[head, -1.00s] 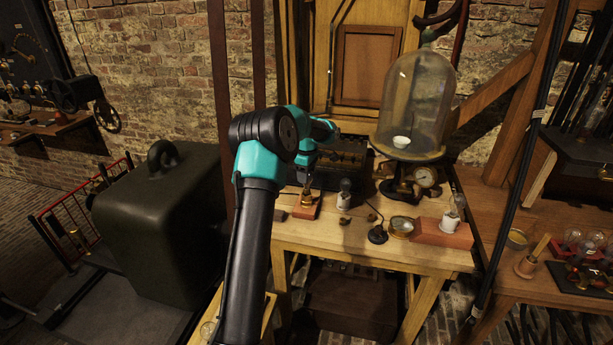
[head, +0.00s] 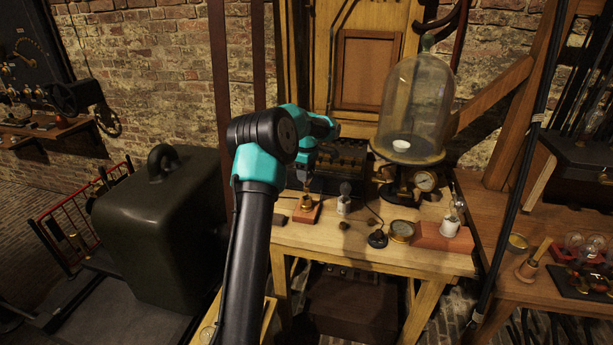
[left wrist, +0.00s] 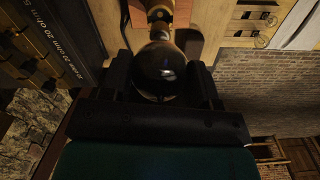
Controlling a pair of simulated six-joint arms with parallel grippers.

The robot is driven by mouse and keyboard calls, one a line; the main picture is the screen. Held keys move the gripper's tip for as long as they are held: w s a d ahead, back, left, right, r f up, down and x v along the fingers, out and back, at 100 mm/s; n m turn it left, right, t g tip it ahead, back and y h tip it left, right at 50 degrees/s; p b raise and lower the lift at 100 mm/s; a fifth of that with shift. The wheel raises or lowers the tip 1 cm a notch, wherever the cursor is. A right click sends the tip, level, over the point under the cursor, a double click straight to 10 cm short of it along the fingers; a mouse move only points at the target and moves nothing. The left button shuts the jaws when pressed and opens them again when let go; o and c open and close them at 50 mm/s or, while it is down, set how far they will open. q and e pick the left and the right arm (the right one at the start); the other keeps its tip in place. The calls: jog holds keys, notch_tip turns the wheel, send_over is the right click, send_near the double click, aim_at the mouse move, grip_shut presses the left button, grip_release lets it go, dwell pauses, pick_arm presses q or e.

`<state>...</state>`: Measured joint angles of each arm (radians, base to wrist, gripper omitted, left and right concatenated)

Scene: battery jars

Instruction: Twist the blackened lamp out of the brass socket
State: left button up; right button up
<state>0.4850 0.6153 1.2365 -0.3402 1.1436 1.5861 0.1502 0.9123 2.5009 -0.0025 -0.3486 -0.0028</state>
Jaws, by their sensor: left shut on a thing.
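The blackened lamp (left wrist: 160,72) is a dark, glossy round bulb in the left wrist view. It stands above the brass socket (left wrist: 160,18). In the head view the brass socket (head: 306,202) sits on a small reddish wooden base (head: 306,215) at the table's left side. My left gripper (head: 306,184) comes down from above and is shut on the lamp. In the left wrist view my left gripper (left wrist: 160,66) has one finger on each side of the bulb. In the head view the lamp is mostly hidden by the gripper. My right gripper is not in view.
A bulb in a white holder (head: 343,206) stands close to the right of the base.

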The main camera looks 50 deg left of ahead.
pick_arm(q)
jog(key=shift+r, duration=1.45)
